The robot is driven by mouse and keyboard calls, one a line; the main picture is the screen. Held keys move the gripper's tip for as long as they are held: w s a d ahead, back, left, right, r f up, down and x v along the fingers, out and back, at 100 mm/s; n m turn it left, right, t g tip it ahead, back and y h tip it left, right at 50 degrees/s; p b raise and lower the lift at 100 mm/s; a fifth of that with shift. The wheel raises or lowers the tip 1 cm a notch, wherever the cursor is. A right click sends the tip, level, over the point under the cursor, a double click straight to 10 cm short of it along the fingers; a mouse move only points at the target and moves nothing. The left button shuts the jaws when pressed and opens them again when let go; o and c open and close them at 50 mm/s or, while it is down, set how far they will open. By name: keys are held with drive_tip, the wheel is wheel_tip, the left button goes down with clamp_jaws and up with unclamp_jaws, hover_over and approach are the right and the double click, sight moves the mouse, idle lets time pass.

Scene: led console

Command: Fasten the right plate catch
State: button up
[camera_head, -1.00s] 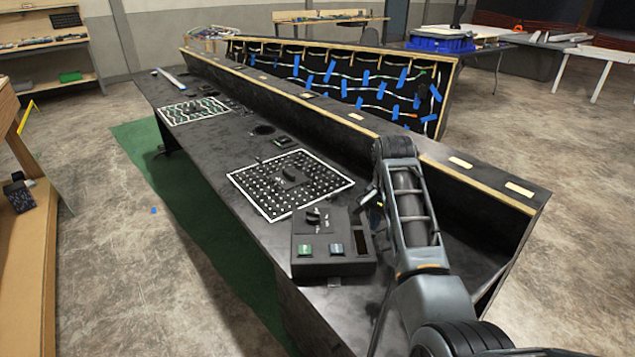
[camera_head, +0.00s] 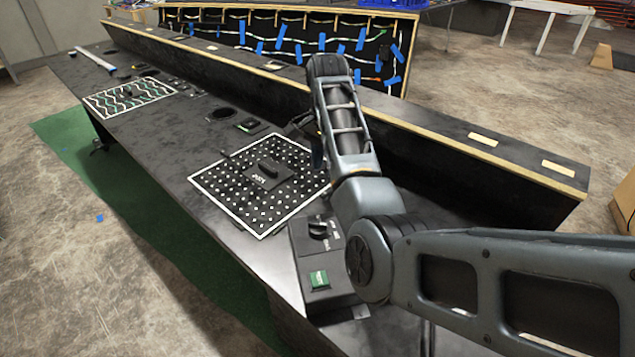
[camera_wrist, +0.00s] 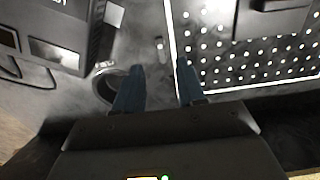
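The perforated plate (camera_head: 225,198) with a white border lies on the dark console top, with a black handle (camera_head: 268,172) at its middle. Its edge also shows in the wrist view (camera_wrist: 225,75). A small upright peg-like piece (camera_wrist: 160,49), probably the right catch, stands just outside the plate's white edge in the wrist view. My gripper (camera_wrist: 158,84) is open and empty, its two blue fingertips apart and pointing toward that piece, which appears beyond and between them. I cannot tell the catch's turn. In the head view my arm hides this side of the plate.
A control box (camera_head: 318,250) with a knob and a green button stands close to the plate; it also shows in the wrist view (camera_wrist: 50,30). A round ring (camera_wrist: 108,86) lies beside the left finger. The console's raised back ledge (camera_head: 420,130) runs behind.

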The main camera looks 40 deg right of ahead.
sight(325, 193)
drive_tip(key=shift+f, duration=3.9)
drive_tip(key=shift+c, duration=0.4)
clamp_jaws()
